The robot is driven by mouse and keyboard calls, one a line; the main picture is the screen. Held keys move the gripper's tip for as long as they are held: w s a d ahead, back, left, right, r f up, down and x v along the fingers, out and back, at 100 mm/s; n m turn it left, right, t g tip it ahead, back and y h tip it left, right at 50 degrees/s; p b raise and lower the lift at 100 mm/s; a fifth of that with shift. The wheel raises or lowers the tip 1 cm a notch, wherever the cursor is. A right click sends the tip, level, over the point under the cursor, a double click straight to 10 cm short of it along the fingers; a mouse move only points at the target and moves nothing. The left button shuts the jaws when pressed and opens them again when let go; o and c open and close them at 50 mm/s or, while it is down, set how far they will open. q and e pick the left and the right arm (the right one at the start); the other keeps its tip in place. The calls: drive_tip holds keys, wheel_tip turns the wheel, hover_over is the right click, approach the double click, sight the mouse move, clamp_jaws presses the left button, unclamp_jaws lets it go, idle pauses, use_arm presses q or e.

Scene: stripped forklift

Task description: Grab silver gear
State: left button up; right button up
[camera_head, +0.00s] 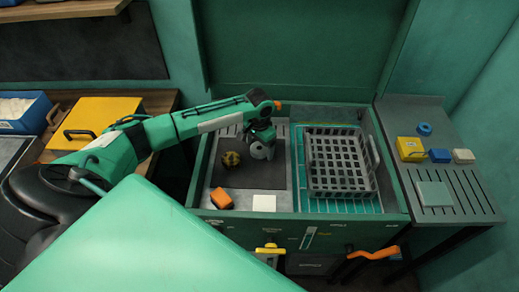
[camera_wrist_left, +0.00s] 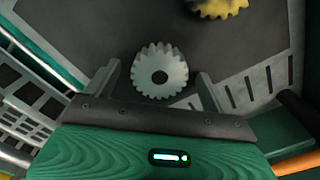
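The silver gear (camera_head: 262,151) sits on the dark mat in the left half of the open green bin, partly hidden under my left gripper (camera_head: 262,138). In the left wrist view, the silver gear (camera_wrist_left: 159,72) shows its teeth and dark centre hole. My left gripper (camera_wrist_left: 160,85) is open, with one finger on each side of the gear and gaps between them. A yellow gear (camera_head: 231,159) lies left of the silver one; it also shows at the top of the left wrist view (camera_wrist_left: 218,7). My right gripper is not in view.
An orange block (camera_head: 221,199) and a white square (camera_head: 264,203) lie near the bin's front. The right side table (camera_head: 462,200) holds several small items. A yellow box (camera_head: 95,118) stands at left.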

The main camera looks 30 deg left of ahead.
use_arm(q)
drive_tip(key=c, duration=1.4)
drive_tip(key=shift+c, duration=0.2)
drive_tip(key=shift+r, duration=0.2)
